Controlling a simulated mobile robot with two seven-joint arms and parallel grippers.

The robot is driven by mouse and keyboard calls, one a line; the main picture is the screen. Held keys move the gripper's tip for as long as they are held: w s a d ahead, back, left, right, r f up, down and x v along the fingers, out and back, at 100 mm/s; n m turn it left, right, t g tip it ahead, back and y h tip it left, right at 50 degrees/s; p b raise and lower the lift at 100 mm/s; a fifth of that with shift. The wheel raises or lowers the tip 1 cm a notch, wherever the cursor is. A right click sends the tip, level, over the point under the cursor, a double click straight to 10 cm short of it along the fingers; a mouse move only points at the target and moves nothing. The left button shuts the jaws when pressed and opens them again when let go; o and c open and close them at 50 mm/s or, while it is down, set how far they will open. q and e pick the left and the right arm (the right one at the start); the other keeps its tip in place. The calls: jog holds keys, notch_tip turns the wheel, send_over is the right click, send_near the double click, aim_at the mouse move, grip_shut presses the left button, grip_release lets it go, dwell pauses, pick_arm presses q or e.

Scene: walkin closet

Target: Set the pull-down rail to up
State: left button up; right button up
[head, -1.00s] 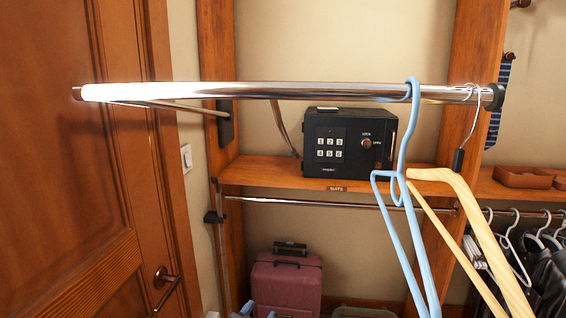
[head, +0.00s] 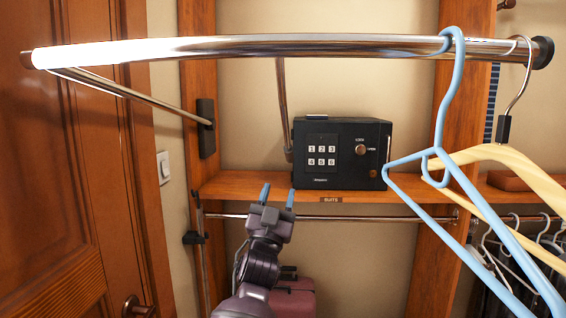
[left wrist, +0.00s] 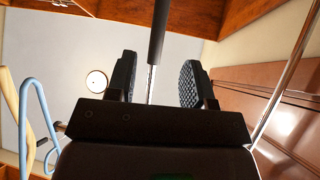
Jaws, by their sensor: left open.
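The pull-down rail (head: 300,46) is a chrome bar across the top of the head view, lowered and out in front of the shelf. Its side arm (head: 150,97) runs back to a dark bracket on the wooden upright. A thin pull rod (head: 282,95) hangs from the rail; its lower end is beside the safe. My left gripper (head: 277,192) is open and empty, just below that rod end, fingers pointing up. In the left wrist view a dark rod (left wrist: 159,30) with a chrome part appears between the open fingers (left wrist: 157,80), untouched. My right gripper is not in view.
A blue hanger (head: 449,90) and a wooden hanger (head: 505,155) hang at the rail's right end. A black safe (head: 340,152) stands on the shelf (head: 235,186). A lower rail (head: 350,218) runs under it. A wooden door (head: 70,180) is at left, a maroon suitcase (head: 295,302) below.

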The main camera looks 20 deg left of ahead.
aim_at(288, 158)
pick_arm(q)
jog(key=shift+h, duration=0.3)
jog(key=x, duration=1.1)
jog(key=shift+r, duration=0.25)
jog(key=shift+c, duration=0.2)
grip_shut()
